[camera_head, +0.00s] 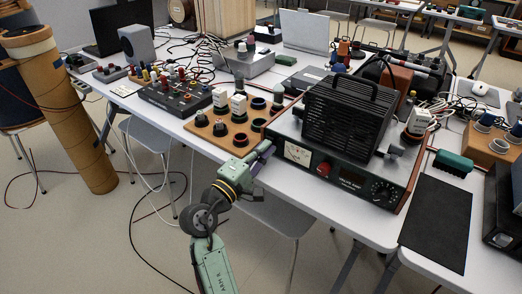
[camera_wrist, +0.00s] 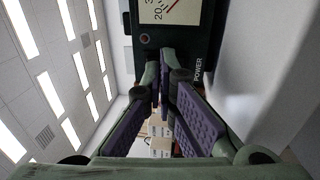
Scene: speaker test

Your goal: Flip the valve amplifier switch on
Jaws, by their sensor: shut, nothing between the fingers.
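The valve amplifier (camera_head: 348,182) stands at the table's front edge, with a black ribbed cage on top and a dark green front panel. My gripper (camera_head: 268,148) is at the panel's left end, left of the meter. In the wrist view my gripper (camera_wrist: 166,82) is shut and empty, its fingertips close in front of the panel (camera_wrist: 190,45) beside the POWER label (camera_wrist: 198,69). The meter (camera_wrist: 170,10) shows at the top. I cannot make out the switch; the fingers may cover it. Contact cannot be told.
A wooden board with knobs and sockets (camera_head: 232,137) lies left of the amplifier. A black control box (camera_head: 172,97) is farther left. A black mat (camera_head: 437,222) and a green brush-like block (camera_head: 453,162) lie to the right. Free floor lies in front of the table.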

